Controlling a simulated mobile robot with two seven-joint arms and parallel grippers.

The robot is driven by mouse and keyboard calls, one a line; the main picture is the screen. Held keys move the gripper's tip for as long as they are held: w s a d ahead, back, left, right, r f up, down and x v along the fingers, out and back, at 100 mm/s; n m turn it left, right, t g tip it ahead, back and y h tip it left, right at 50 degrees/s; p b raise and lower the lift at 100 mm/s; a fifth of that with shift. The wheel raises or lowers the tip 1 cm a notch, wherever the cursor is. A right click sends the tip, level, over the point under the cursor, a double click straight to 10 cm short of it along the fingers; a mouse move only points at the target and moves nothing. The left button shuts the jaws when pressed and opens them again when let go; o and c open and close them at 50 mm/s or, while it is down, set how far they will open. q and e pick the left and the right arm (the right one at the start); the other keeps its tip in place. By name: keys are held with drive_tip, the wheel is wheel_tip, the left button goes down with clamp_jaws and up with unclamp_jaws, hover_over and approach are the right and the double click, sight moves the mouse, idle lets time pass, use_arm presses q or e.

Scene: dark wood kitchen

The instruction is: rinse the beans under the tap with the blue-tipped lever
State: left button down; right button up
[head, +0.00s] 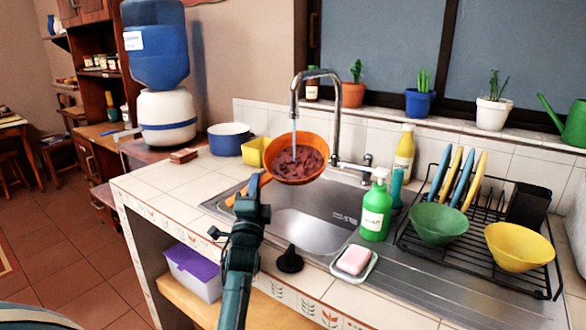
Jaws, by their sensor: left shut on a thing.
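An orange strainer (292,178) with reddish-brown beans (296,164) in it is held over the sink (300,228), under the spout of the tall metal tap (336,115). A thin stream of water (294,138) runs from the spout onto the beans. My left gripper (254,194) is shut on the strainer's orange handle (231,199), at the strainer's lower left. Small tap fittings (367,160) show beside the tap's foot, but I cannot make out a blue-tipped lever. My right gripper is out of view.
A green soap bottle (376,212) and a pink soap in its dish (354,261) stand at the sink's right edge. A dish rack (485,225) with bowls and plates fills the right. A blue pot (229,137) and yellow container (253,152) stand behind left. The left counter is mostly clear.

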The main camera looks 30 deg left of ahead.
sight(229, 199)
use_arm(q)
drive_tip(key=shift+a+r, duration=0.15)
drive_tip(key=shift+a, duration=0.1)
drive_tip(key=shift+s+a+r+p, duration=0.1)
drive_tip(key=shift+s+p, duration=0.7)
drive_tip(key=shift+s, duration=0.4)
drive_tip(key=shift+s+a+p, duration=0.15)
drive_tip(key=shift+s+p, duration=0.5)
drive_tip(key=shift+s, duration=0.75)
drive_tip(key=shift+s+a+p, duration=0.1)
drive_tip(key=shift+s+p, duration=0.5)
drive_tip(key=shift+s, duration=0.8)
